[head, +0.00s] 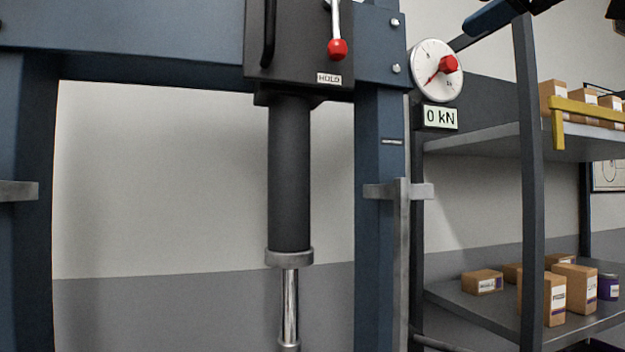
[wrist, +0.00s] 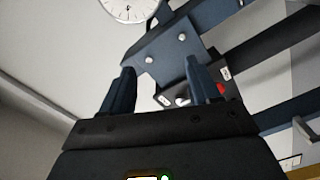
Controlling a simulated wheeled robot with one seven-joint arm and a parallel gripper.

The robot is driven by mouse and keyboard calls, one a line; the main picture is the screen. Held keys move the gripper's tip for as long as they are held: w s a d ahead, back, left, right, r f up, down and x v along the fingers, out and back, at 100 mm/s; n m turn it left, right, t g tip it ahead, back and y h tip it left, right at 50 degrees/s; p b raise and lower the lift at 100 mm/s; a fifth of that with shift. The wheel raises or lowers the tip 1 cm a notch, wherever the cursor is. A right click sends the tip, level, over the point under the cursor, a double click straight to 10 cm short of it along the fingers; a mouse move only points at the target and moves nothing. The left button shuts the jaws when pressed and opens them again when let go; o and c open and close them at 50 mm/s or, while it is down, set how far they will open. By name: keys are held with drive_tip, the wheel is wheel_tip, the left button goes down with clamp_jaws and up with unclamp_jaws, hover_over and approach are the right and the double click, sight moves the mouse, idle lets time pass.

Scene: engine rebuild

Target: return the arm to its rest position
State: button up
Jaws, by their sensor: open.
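My gripper (wrist: 162,80) shows in the wrist view with its two dark blue fingers apart and nothing between them. Beyond the fingers is the blue press frame (wrist: 160,42) with its bolts and dark control box, apparently clear of the fingers. In the head view a blue and black piece enters at the top right above the shelf; I cannot tell for sure whether it is my gripper. The rest of my arm is out of view.
The blue press frame (head: 380,230) holds a dark cylinder (head: 290,175), a red-knobbed lever (head: 337,48) and a HOLD label. The round gauge (head: 428,58) has a display (head: 440,117) reading 0 kN. At right a shelf rack (head: 532,190) carries several boxes (head: 574,290).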

drive_tip(key=w+d+f+m, duration=0.1)
drive_tip(key=w+f+m, duration=0.3)
drive_tip(key=f, duration=0.9)
drive_tip(key=w+f+m, duration=0.3)
drive_tip(key=f, duration=1)
drive_tip(key=s+a+f+m+h, duration=0.1)
drive_tip(key=s+f+m+h, duration=0.2)
drive_tip(key=f, duration=1)
drive_tip(key=s+a+f+m, duration=0.1)
drive_tip(key=s+f+m, duration=0.25)
drive_tip(key=f, duration=0.85)
drive_tip(key=s+a+f+m+h, duration=0.1)
drive_tip(key=s+f+m, duration=0.1)
drive_tip(key=s+f, duration=0.75)
drive_tip(key=s+a+f+m+h, duration=0.1)
drive_tip(key=s+f+h, duration=0.1)
drive_tip(key=s+f, duration=0.75)
drive_tip(key=s+r+g, duration=0.2)
drive_tip(key=s+r, duration=0.1)
drive_tip(key=s, duration=2.2)
drive_tip(key=shift+s+d, duration=0.15)
drive_tip(key=shift+s, duration=0.1)
